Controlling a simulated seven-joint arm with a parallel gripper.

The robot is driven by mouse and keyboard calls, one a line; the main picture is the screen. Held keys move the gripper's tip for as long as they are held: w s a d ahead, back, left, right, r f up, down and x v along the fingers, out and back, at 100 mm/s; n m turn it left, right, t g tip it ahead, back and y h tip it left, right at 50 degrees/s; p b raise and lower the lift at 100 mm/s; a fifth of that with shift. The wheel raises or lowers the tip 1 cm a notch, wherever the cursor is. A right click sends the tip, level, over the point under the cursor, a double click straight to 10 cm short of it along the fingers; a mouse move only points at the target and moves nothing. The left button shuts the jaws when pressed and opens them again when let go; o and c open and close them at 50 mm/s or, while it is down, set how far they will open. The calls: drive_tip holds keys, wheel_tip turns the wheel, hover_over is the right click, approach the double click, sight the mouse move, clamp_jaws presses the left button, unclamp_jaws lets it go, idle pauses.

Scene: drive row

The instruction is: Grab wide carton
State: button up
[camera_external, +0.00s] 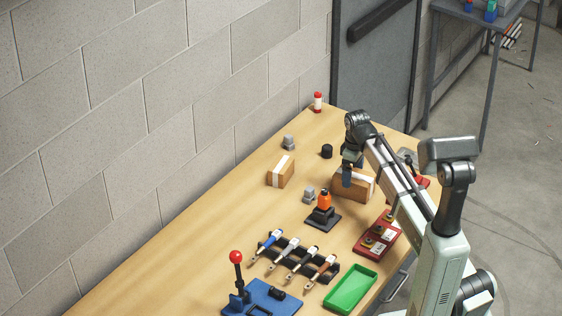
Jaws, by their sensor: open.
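A wide brown carton (353,187) with a white strip on top stands on the wooden table, partly hidden behind my arm. My gripper (347,181) points down at the left part of this carton, with its fingers over it in the picture. It is open, and whether the fingers touch the carton is hard to tell. A smaller, narrower brown carton (275,179) with a white strip stands to the left, apart from my gripper.
An orange-topped item (324,201) on a black base and small grey blocks (309,194) stand close by. A black cylinder (326,151) is behind. A tool rack (290,262), green tray (350,290), red panel (377,236) and blue lever base (268,297) fill the front.

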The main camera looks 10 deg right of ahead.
drive_tip(key=shift+s+d+f, duration=0.1)
drive_tip(key=shift+d+f, duration=0.05)
drive_tip(key=shift+f, duration=1.25)
drive_tip(key=shift+s+d+f, duration=0.1)
drive_tip(key=shift+f, duration=1.25)
drive_tip(key=c, duration=1.1)
